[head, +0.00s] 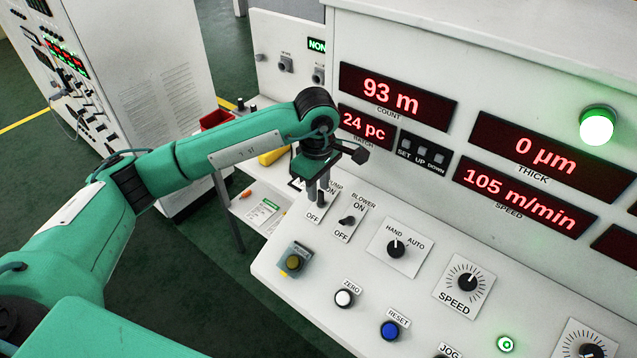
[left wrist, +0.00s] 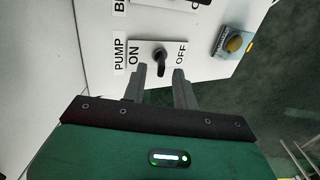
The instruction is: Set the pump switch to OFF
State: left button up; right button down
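The pump switch is a small black knob (left wrist: 160,57) on a white plate (left wrist: 152,40) marked PUMP, with ON on the left and OFF on the right in the left wrist view. I cannot tell clearly which mark the knob points to. In the head view the plate (head: 313,214) is partly covered by my gripper and the knob is hidden. My left gripper (head: 319,198) is over this plate, pointing down at it. In the left wrist view its two fingers (left wrist: 160,88) are apart, with the knob in line with the gap between them. My right gripper is not in view.
The BLOWER switch (head: 347,221) is close to the right of the gripper. The HAND/AUTO knob (head: 396,248) is farther right. Displays (head: 398,95) rise behind.

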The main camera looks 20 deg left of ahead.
pick_arm(q)
jog(key=shift+f, duration=0.75)
